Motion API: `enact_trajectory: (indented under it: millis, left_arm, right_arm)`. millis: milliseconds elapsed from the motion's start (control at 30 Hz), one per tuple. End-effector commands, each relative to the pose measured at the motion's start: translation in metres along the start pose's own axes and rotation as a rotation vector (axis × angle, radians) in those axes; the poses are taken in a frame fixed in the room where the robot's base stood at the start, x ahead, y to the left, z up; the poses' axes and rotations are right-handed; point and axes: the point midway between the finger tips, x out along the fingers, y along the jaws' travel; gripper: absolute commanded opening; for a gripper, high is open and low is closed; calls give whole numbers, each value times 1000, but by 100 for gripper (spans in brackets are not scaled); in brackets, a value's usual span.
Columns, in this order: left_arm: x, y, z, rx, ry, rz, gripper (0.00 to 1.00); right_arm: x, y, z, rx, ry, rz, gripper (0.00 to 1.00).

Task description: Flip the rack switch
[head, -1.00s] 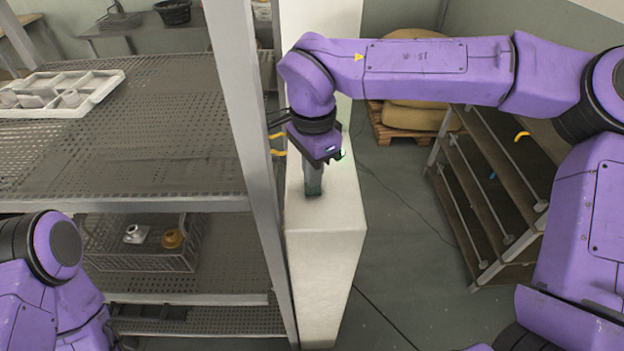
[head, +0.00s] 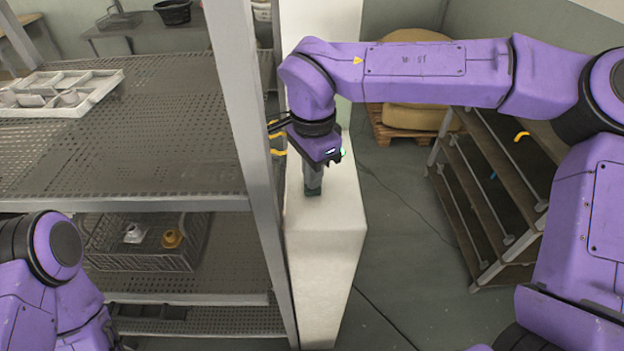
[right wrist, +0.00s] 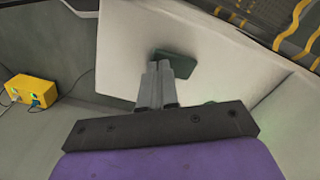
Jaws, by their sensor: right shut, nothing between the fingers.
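A small dark green block (right wrist: 176,62) lies on the white surface in the right wrist view, and I take it to be the rack switch. The grey fingers of my right gripper (right wrist: 158,66) are shut and empty, with their tips right at its near side. I cannot tell whether they touch it, nor which way it is set. In the head view my right gripper (head: 313,186) points down at the top of the white cabinet (head: 325,240), and the fingers largely hide the green block. My left gripper is out of view; only its arm shows at lower left.
The metal rack post (head: 250,150) stands close left of the gripper, with yellow cables (head: 278,152) behind it. A tray (head: 60,92) and a wire basket (head: 140,250) sit on the shelves. A yellow box (right wrist: 31,89) with cables shows in the wrist view.

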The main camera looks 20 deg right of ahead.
Motion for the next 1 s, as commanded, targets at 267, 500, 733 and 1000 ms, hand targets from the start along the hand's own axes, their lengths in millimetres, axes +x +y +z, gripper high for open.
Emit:
enact_trajectory:
  millis: [267, 500, 733, 1000]
  left_arm:
    - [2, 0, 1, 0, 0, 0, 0]
    - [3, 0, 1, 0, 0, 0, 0]
    - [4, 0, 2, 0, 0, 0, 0]
    - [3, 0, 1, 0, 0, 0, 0]
  right_arm:
    - [5, 0, 0, 0, 0, 0, 0]
    - [8, 0, 0, 0, 0, 0, 0]
    - [12, 0, 0, 0, 0, 0, 0]
    - [13, 0, 0, 0, 0, 1, 0]
